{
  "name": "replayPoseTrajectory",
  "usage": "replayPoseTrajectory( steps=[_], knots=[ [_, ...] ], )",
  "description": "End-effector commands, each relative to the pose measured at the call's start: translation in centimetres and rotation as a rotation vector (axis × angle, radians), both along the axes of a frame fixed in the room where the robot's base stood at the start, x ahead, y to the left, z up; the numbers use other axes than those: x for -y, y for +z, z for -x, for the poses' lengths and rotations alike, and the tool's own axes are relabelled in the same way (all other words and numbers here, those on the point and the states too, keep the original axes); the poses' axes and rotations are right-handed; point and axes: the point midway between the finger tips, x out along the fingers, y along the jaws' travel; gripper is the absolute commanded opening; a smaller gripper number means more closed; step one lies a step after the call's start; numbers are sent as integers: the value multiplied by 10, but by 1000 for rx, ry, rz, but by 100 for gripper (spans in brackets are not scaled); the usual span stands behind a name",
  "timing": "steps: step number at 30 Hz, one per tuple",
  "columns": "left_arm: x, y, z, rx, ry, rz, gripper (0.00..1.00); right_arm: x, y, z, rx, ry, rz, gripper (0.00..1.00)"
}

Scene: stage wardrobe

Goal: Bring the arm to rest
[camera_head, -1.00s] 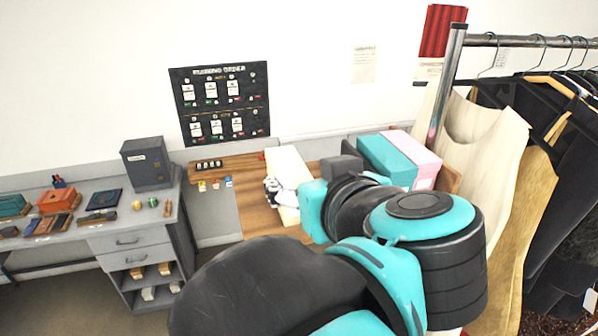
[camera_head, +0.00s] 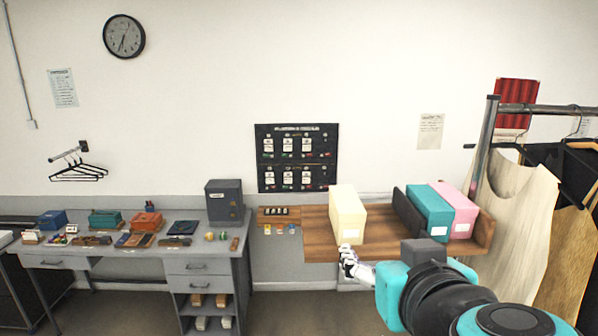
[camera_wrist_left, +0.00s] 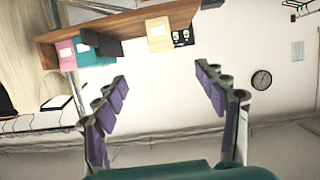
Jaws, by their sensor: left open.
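My left arm reaches in from the lower right of the head view, and its gripper (camera_head: 350,262) shows small in front of the wooden shelf (camera_head: 395,246). In the left wrist view the left gripper (camera_wrist_left: 163,76) has its two purple-padded fingers spread wide with nothing between them but the wall behind. A cream box (camera_head: 347,214) stands upright on the shelf. It also shows beyond the fingers in the left wrist view (camera_wrist_left: 158,34), apart from them. My right gripper is not in view.
A teal box (camera_head: 430,211) and a pink box (camera_head: 461,214) stand on the shelf. A garment rack (camera_head: 484,145) with hung clothes is at the right. A grey desk (camera_head: 90,252) with small items and a dark cabinet box (camera_head: 224,200) is at the left. Floor between looks clear.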

Motion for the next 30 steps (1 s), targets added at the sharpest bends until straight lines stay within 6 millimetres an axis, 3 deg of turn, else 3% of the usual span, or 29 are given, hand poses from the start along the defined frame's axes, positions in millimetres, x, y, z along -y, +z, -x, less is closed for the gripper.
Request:
replayPoseTrajectory(
  steps=[14,17,20,23,27,30],
  knots=[
    [-12,-30,-56,276,-85,174,72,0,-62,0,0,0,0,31],
    [-16,-45,-68,352,-138,211,72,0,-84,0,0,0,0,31],
    [-22,-72,-78,421,-214,237,72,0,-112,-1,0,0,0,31],
    [-30,-123,-85,460,-322,240,72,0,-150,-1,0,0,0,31],
    [-45,-228,-85,394,-465,193,72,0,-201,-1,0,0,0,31],
    [-62,-304,-82,289,-514,150,72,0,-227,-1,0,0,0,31]
  ],
)
